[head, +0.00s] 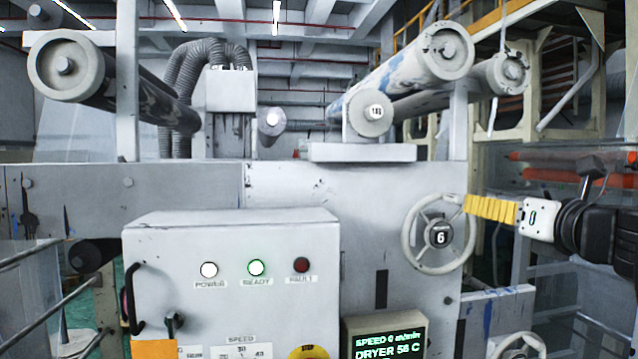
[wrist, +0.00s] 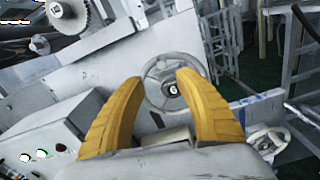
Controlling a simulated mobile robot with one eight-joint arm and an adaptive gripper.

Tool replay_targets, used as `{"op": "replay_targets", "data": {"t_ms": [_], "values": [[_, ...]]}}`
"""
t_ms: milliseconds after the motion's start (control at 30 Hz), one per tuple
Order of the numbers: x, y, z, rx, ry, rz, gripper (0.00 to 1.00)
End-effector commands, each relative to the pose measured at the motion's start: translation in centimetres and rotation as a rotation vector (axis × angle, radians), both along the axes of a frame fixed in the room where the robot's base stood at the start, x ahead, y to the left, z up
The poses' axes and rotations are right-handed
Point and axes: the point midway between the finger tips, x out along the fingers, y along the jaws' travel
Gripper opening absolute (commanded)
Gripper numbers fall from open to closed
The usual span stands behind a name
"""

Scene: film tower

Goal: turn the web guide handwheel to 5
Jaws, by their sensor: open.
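The web guide handwheel (head: 439,236) is a pale spoked wheel on the machine's grey front panel, right of the control box. Its dark hub shows the number 6. In the wrist view the handwheel (wrist: 172,88) lies ahead, seen between and beyond my yellow fingers. My gripper (head: 466,204) comes in from the right, its fingertips overlapping the wheel's upper right rim in the head view. In the wrist view my gripper (wrist: 157,80) is open, its fingers spread wide with nothing between them. I cannot tell whether a fingertip touches the rim.
A second handwheel (head: 517,347) sits lower right, partly cut off. The control box (head: 230,240) with lamps juts out at left. A display (head: 386,337) below reads speed 0 and dryer 58 C. Rollers (head: 400,75) run above the panel.

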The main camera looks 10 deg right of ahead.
Motion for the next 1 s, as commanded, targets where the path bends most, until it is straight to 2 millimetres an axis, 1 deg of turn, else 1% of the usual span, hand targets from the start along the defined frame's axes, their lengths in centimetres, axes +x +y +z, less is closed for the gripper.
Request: {"op": "replay_targets", "data": {"t_ms": [67,167,400,500,600,767,1000], "values": [[0.4,-0.3,0.5,0.019,-0.007,-0.005,0.4],[1.7,-0.1,0.4,0.019,-0.007,-0.003,0.4],[6.6,0.1,0.5,0.016,-0.006,-0.001,0.4],[8.4,0.2,0.4,0.015,-0.006,-0.001,0.4],[9.6,0.2,0.4,0.015,-0.006,-0.002,0.4],[10.6,0.2,0.3,0.014,-0.006,-0.004,0.4],[10.7,0.2,0.2,0.014,-0.006,-0.004,0.4]]}}
